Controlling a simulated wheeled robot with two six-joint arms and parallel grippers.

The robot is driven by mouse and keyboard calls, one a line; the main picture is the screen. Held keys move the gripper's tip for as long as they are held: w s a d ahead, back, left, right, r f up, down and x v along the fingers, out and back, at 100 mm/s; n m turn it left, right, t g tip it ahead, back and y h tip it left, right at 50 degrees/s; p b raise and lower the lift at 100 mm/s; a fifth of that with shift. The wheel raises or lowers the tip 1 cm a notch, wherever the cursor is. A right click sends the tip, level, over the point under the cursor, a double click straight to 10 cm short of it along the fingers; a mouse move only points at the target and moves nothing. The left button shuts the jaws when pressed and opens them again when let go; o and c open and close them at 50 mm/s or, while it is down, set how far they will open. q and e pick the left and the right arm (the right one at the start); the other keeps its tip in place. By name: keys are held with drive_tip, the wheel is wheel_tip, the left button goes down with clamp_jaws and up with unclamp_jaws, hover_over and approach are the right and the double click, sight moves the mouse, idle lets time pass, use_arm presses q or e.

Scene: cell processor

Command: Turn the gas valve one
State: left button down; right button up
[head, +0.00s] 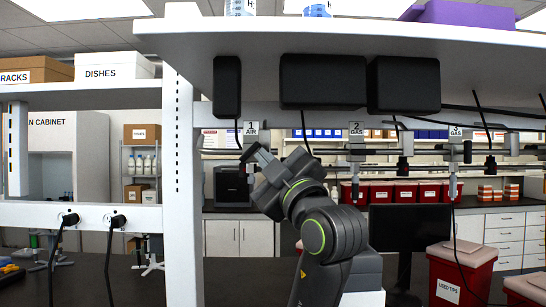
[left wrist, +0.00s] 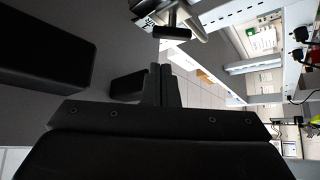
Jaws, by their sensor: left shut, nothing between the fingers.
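The label plate of valve one (head: 251,128) reads "1 AIR" and hangs under the shelf in the head view. Most of the valve below it is hidden behind my left gripper (head: 258,156). In the left wrist view, a dark T-shaped valve handle (left wrist: 172,32) shows just beyond the fingertips, with a small gap visible in the picture. My left gripper's fingers (left wrist: 166,84) are closed together and empty there. Valve two (head: 356,150), marked "2 GAS", and valve three (head: 454,152), marked "3 GAS", stand to the right. My right gripper is not in view.
A white overhead shelf (head: 345,32) with black boxes (head: 322,81) on its underside lies above my left gripper. A white upright post (head: 183,190) stands just left of it. Black cables hang near the valves. Red bins (head: 462,272) stand at the lower right.

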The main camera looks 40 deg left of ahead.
sight(256, 142)
use_arm(q)
drive_tip(key=p+x, duration=0.3)
drive_tip(key=x, duration=0.4)
drive_tip(key=shift+w+f, duration=0.1)
drive_tip(key=shift+f, duration=0.05)
drive_tip(key=shift+m, duration=0.3)
drive_tip(key=shift+w+t+b, duration=0.1)
drive_tip(key=shift+t+b, duration=0.25)
drive_tip(key=shift+t, duration=0.05)
drive_tip(key=shift+m+b, duration=0.4)
drive_tip(key=shift+m, duration=0.3)
drive_tip(key=shift+d+f+m+t+b, duration=0.1)
drive_tip(key=shift+f+m+t+b, duration=0.05)
drive_tip(key=shift+m+t+b, duration=0.8)
drive_tip(key=shift+d+f+m+t+b, duration=0.15)
drive_tip(key=shift+m+t+b, duration=0.5)
drive_tip(key=shift+m+t, duration=0.45)
drive_tip(key=shift+w+m+t+h+b, duration=0.1)
drive_tip(key=shift+m+t+h+b, duration=0.7)
drive_tip(key=shift+m+t, duration=0.75)
drive_tip(key=shift+m+t+h+b, duration=0.65)
drive_tip(key=shift+m+t+h, duration=0.25)
drive_tip(key=shift+m, duration=1.2)
drive_tip(key=shift+w+d+f+b, duration=0.1)
drive_tip(key=shift+f+b, duration=0.05)
drive_tip(key=shift+b, duration=0.35)
